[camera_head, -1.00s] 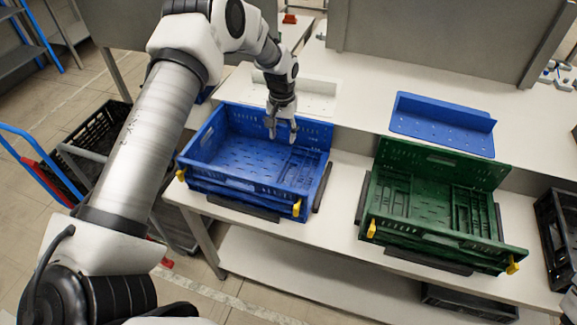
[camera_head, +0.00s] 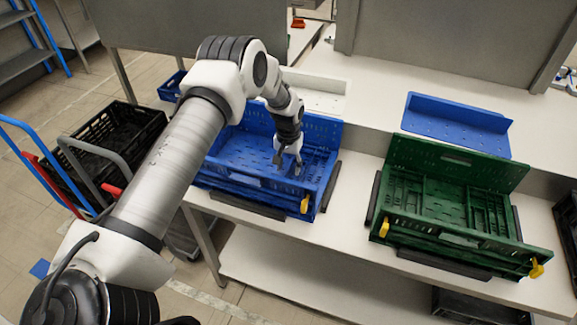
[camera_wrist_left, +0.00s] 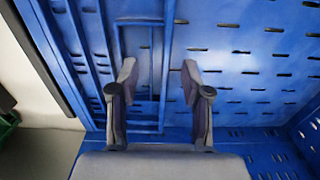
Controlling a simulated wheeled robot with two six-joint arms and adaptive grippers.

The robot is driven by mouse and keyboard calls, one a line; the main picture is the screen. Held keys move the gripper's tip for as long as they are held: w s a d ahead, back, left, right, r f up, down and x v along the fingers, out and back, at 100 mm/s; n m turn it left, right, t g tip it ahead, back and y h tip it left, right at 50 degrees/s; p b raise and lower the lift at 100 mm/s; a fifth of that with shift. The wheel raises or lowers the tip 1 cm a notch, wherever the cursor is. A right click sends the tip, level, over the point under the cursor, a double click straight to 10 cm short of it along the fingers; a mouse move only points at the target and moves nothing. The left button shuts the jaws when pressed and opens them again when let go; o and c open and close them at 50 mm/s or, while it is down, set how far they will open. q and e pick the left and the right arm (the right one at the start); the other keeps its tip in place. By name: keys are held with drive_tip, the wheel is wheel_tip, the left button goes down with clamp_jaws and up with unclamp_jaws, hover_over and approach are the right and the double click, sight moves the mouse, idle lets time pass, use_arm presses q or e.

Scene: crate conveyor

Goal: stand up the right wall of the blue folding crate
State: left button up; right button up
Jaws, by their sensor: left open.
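The blue folding crate (camera_head: 312,130) stands on the white bench, left of centre in the head view. Its back wall is upright; my left arm hides much of its left side. The right wall (camera_head: 314,166) appears to lie folded down flat inside the crate; its ribbed panel also shows in the wrist view (camera_wrist_left: 87,45). My left gripper (camera_head: 288,166) points down into the crate, open and empty, above the inner edge of that panel. In the wrist view its fingers (camera_wrist_left: 158,75) are spread, one over the panel and one over the slotted floor. My right gripper is out of view.
A green folding crate (camera_head: 455,155) stands to the right with its back wall up. A blue tray (camera_head: 455,122) and a white tray (camera_head: 325,102) lie behind. A yellow latch (camera_head: 305,204) sits at the blue crate's front right corner.

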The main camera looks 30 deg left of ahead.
use_arm(q)
drive_tip(key=shift+w+f, duration=0.1)
drive_tip(key=shift+f, duration=0.5)
drive_tip(key=shift+r, duration=0.15)
drive_tip(key=shift+c, duration=0.4)
clamp_jaws()
drive_tip(key=shift+r, duration=0.15)
